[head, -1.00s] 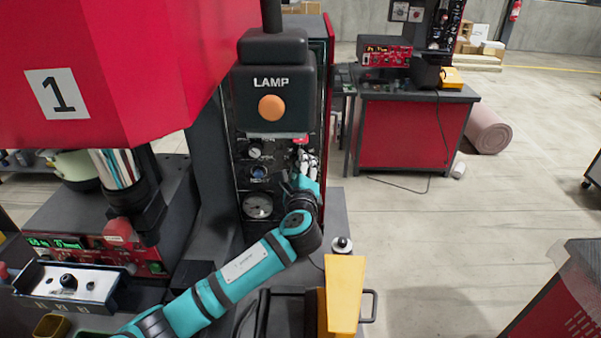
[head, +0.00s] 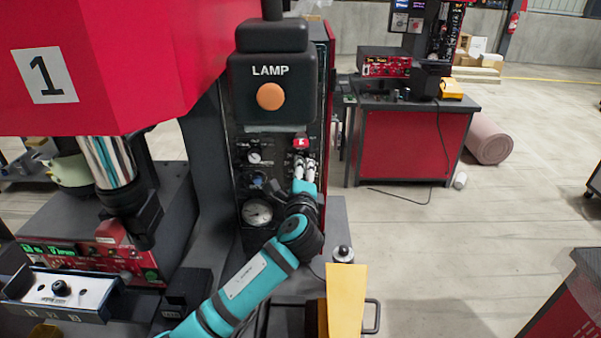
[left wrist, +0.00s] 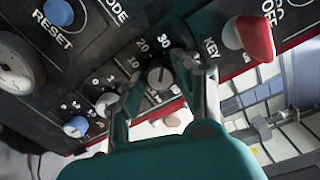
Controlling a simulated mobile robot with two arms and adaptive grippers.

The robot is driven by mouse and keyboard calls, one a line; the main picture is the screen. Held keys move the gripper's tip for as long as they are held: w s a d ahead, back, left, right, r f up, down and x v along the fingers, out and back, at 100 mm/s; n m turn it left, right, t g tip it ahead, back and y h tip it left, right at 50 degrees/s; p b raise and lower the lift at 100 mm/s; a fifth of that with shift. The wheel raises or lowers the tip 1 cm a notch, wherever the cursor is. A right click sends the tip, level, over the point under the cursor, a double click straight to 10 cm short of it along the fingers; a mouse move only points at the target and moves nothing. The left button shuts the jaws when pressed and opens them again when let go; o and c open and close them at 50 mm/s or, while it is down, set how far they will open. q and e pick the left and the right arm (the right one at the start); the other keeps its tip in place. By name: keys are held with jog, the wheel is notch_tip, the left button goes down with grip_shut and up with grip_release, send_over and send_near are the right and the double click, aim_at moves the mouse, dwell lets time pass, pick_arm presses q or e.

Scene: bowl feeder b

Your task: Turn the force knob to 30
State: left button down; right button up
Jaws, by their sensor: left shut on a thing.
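The force knob (left wrist: 159,76) is a small dark round knob on the black control panel, with 10, 20 and 30 printed around it in the left wrist view. My left gripper (left wrist: 160,76) has one finger on each side of this knob and is shut on it. I cannot read clearly where the knob's mark points. In the head view my left gripper (head: 303,165) is at the right part of the panel (head: 280,215), below a red switch, and its fingers hide the knob. My right gripper is not in view.
A red key switch (left wrist: 252,38) sits close to the right finger. A blue RESET knob (left wrist: 58,12), smaller knobs (left wrist: 106,103) and a gauge (head: 257,212) share the panel. The LAMP box (head: 271,85) overhangs above. A yellow part (head: 346,300) stands at lower right.

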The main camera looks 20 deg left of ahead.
pick_arm(q)
jog(key=c, duration=1)
grip_release()
jog(key=shift+o, duration=0.3)
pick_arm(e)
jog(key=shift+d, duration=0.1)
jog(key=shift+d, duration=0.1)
pick_arm(q)
jog(key=shift+s, duration=0.1)
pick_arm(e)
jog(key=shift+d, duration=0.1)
pick_arm(q)
jog(key=v, duration=1.2)
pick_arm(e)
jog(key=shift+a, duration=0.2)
